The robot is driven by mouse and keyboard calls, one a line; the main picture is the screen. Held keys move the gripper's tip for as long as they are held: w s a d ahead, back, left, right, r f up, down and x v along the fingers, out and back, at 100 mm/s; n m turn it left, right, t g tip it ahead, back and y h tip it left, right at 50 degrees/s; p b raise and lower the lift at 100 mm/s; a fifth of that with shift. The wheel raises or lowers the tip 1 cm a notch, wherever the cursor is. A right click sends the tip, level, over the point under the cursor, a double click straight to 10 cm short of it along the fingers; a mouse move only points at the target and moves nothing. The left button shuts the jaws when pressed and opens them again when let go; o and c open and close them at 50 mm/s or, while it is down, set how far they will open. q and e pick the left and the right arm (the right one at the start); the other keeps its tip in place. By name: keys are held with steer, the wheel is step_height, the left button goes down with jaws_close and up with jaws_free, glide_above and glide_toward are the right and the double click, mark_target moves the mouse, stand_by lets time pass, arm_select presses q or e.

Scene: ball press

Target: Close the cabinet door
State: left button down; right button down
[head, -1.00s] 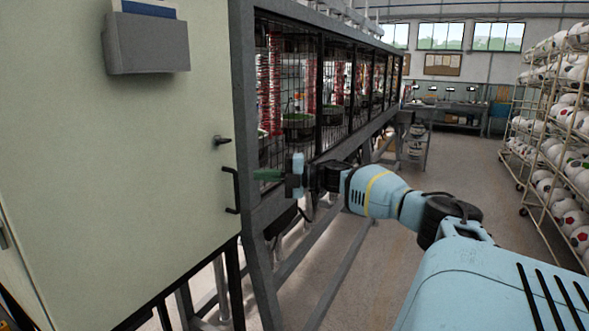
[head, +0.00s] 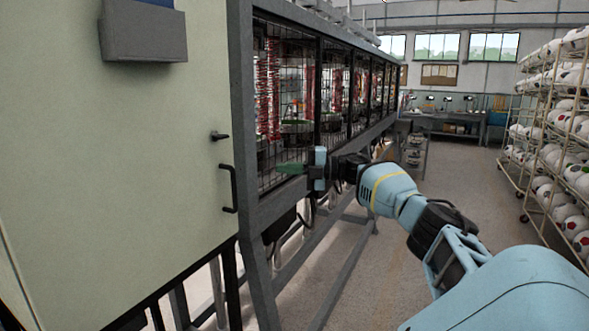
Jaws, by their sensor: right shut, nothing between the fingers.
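The cabinet door (head: 120,160) is a large pale green panel filling the left of the head view. It has a small black latch knob (head: 219,136) and a black bar handle (head: 229,188) near its right edge. The door's right edge lies against the grey machine frame (head: 243,120), with no clear gap visible there. My right gripper (head: 290,168) is shut and empty, its green fingers pointing left in front of the mesh side, to the right of the handle and apart from it. My left gripper is not in view.
A grey holder (head: 143,32) is fixed high on the door. Mesh panels (head: 285,100) run back along the machine. Racks of balls (head: 560,150) stand at the right, and a workbench (head: 450,122) at the far back.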

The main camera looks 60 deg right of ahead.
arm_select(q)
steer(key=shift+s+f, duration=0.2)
arm_select(e)
steer(key=shift+s+d, duration=0.2)
steer(key=shift+d, duration=0.65)
steer(key=shift+s+d, duration=0.2)
steer(key=shift+d, duration=0.6)
steer(key=shift+d, duration=0.1)
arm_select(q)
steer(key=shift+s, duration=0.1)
arm_select(e)
steer(key=shift+s, duration=0.1)
